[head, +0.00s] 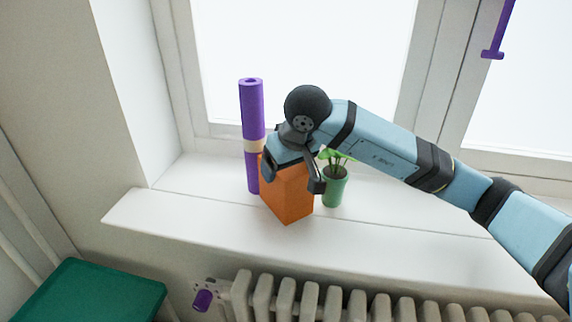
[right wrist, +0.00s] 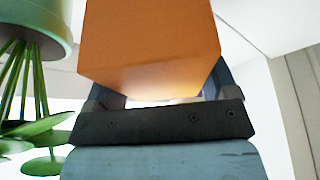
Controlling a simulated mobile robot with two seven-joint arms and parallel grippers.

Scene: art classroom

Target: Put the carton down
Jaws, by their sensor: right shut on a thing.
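The carton is an orange box (head: 287,197) at the window sill (head: 200,209), in the middle of the head view. My right gripper (head: 294,178) comes down over it from above, with a finger on either side, and is shut on it. In the right wrist view the carton (right wrist: 150,45) fills the top middle between the fingers. I cannot tell for sure whether its bottom touches the sill. My left gripper is not in view.
A purple roll (head: 252,115) with a pale band stands just left of the carton. A green potted plant (head: 334,190) stands close on its right. The sill is clear at far left. Below are a radiator (head: 300,300) and a green surface (head: 95,292).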

